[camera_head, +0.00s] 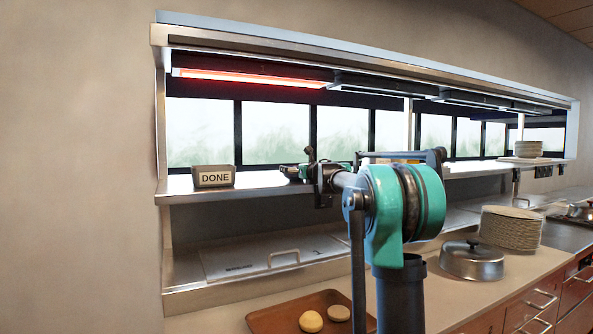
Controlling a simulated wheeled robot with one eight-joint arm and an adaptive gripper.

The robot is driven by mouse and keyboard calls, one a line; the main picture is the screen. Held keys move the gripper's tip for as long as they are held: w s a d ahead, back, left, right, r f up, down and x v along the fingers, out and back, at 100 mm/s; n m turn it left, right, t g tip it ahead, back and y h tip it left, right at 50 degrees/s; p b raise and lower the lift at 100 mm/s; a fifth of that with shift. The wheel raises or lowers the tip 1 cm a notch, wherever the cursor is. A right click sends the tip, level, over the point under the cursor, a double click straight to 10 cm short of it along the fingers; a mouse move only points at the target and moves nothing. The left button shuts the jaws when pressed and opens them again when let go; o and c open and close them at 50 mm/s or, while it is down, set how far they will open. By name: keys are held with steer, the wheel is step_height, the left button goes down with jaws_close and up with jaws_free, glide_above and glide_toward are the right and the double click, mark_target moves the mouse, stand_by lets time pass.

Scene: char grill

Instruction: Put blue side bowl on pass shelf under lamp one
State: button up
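The pass shelf (258,184) runs along the wall opening. A lit red lamp (250,79) hangs under the canopy at its left end; I take this for lamp one. My arm reaches away from the camera toward the shelf. My gripper (296,171) is at the far end of the arm, at about shelf level and right of the DONE sign. It is small and partly hidden by my wrist, so I cannot tell its opening or whether it holds anything. I cannot make out a blue side bowl; my arm covers part of the shelf.
On the counter below are a brown tray (275,321) with two buns, a metal dome lid (471,262) and a plate stack (511,229).

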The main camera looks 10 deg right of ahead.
steer(key=v, duration=1.2)
steer(key=shift+s+r, duration=0.1)
